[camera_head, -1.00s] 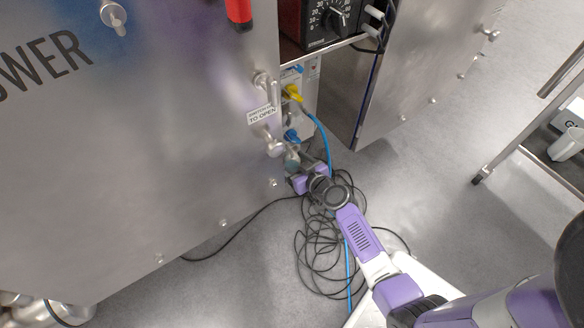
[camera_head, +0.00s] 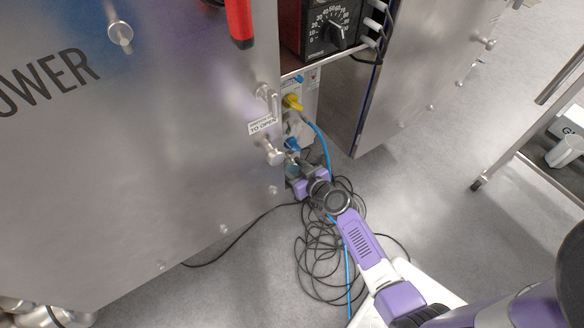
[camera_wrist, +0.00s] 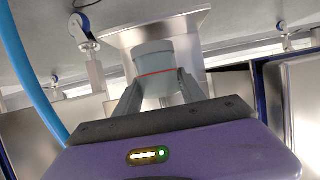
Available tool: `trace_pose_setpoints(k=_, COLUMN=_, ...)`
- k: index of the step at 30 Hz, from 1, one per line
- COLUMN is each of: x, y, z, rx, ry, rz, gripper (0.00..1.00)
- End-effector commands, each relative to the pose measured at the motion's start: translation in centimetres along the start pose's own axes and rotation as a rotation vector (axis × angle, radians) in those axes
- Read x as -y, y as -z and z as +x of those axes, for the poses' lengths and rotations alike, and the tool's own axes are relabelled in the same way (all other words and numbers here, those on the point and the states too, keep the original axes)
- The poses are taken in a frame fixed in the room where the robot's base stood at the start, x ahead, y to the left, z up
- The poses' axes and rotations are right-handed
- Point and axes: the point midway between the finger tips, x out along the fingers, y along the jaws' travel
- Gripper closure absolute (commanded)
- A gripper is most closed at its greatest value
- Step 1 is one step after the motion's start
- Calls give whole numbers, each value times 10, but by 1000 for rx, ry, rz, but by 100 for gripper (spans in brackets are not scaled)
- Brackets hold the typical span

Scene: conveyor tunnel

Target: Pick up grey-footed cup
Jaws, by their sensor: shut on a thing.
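The grey-footed cup (camera_wrist: 153,62) shows in the wrist view as a pale grey-green cup with a thin red line around it. My gripper (camera_wrist: 160,92) is shut on it, with one finger on each side. In the head view my gripper (camera_head: 297,172) is low beside the steel cabinet's edge, under the blue connector. The cup is small and mostly hidden there, so I cannot make out its shape. Whether the cup touches a surface beneath it is not clear.
The steel cabinet (camera_head: 150,150) stands close on the left, with a yellow connector (camera_head: 292,102) and a blue hose (camera_head: 322,140) near my gripper. Black cables (camera_head: 318,262) lie coiled on the floor. A cart at right holds a white cup (camera_head: 566,151).

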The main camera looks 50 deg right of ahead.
Motion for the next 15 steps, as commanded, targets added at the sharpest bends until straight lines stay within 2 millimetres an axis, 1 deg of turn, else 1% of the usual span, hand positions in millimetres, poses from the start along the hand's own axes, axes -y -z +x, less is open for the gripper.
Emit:
trace_pose_setpoints(k=1, x=1, y=-9, z=-9, rx=6, ry=0, rz=3, gripper=98)
trace_pose_setpoints(k=5, x=0, y=-18, z=-31, rx=6, ry=0, rz=2, gripper=98)
trace_pose_setpoints(k=8, x=1, y=-28, z=-51, rx=7, ry=0, rz=2, gripper=98)
trace_pose_setpoints(k=15, x=1, y=-52, z=-108, rx=7, ry=1, rz=0, gripper=98)
